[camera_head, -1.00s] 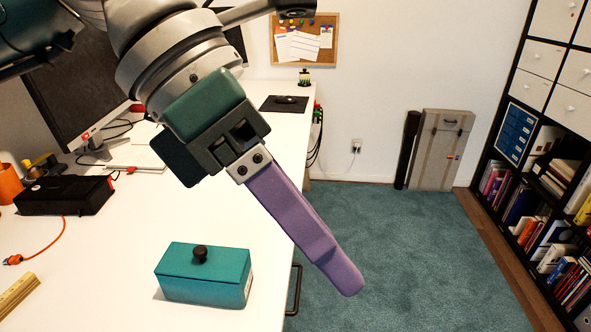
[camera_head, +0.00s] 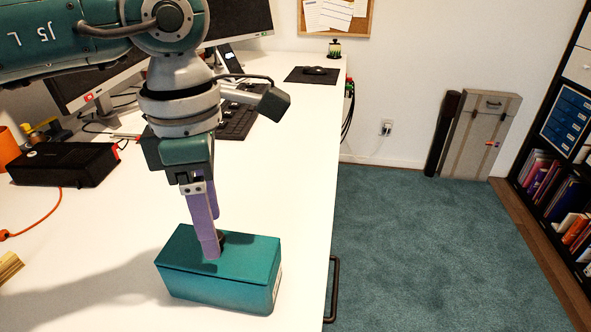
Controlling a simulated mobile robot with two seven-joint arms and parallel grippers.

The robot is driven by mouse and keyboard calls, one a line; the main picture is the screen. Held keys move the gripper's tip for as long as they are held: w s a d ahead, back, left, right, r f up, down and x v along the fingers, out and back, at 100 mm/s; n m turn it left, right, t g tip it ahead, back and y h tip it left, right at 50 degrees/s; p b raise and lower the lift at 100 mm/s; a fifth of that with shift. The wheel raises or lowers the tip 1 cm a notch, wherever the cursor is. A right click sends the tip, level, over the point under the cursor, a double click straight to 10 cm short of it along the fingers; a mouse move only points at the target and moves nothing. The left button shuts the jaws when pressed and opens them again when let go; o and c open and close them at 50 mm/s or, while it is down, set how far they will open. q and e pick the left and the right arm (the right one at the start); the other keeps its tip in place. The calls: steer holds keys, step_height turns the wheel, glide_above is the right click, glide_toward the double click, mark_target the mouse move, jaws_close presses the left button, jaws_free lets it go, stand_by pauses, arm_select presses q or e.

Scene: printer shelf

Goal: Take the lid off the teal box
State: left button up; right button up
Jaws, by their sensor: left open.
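The teal box (camera_head: 215,290) stands on the white desk near its front right edge, with its teal lid (camera_head: 245,255) on it. My left gripper (camera_head: 212,248) points down at the middle of the lid, its purple fingers lined up nearly one behind the other. It is open. The dark knob on the lid is mostly hidden by the fingers; only a dark sliver shows beside them. I cannot tell whether the fingertips touch the lid or the knob. My right gripper is out of view.
The white desk (camera_head: 120,215) is clear around the box. A black case (camera_head: 65,163) and an orange cable (camera_head: 35,225) lie to the left. A keyboard (camera_head: 238,118) and monitors stand behind my arm. A dark handle (camera_head: 331,290) sticks out at the desk's right edge.

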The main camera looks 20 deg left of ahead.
arm_select(q)
step_height(320, 180, down, 2)
steer(key=shift+c, duration=0.2)
jaws_close()
stand_by(0.4)
